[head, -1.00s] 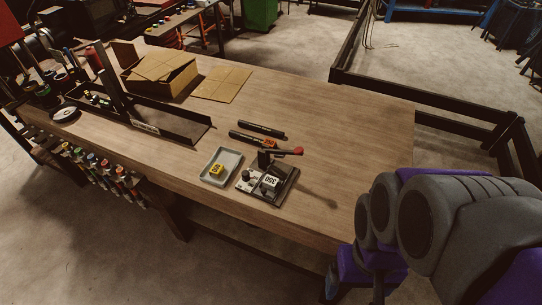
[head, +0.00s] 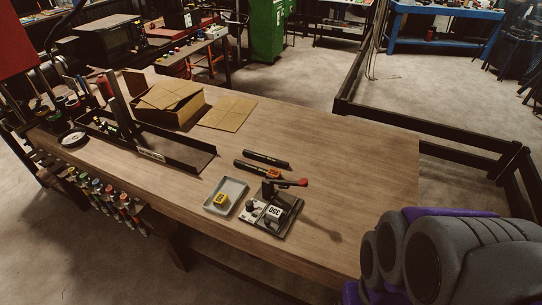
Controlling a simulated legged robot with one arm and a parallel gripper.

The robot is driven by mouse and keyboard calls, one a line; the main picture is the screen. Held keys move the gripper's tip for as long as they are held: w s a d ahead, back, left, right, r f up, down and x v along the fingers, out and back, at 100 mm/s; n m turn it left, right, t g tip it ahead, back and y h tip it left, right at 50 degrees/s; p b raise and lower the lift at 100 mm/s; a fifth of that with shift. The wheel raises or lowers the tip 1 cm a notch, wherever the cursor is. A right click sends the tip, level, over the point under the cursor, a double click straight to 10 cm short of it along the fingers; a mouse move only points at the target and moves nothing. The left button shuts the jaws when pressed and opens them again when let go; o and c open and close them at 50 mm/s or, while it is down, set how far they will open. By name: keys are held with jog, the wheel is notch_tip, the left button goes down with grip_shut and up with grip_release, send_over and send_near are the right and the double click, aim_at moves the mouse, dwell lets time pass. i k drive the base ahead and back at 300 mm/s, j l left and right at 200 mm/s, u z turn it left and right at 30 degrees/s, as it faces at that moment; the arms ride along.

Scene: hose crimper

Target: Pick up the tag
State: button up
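A small yellow tag with dark marks (head: 220,201) lies in a shallow grey tray (head: 238,186) near the front edge of the wooden workbench (head: 345,170). Just right of the tray stands a dark hose crimper with a red-tipped lever (head: 297,183). A white plate marked 350 (head: 274,212) is on its base. My arm's grey and purple links fill the lower right corner, right of the bench. My gripper is out of the frame, so its fingers cannot be seen.
Two black hose pieces (head: 266,159) lie behind the crimper, one with an orange part. A cardboard box (head: 172,103), a flat cardboard sheet (head: 227,113) and a long dark metal tray (head: 176,151) stand farther left. The bench's right part is clear.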

aim_at(273, 212)
jog(key=i+j, duration=0.1)
jog(key=j, duration=0.75)
jog(key=j+z, duration=0.15)
jog(key=j, duration=0.75)
jog(key=i, duration=0.05)
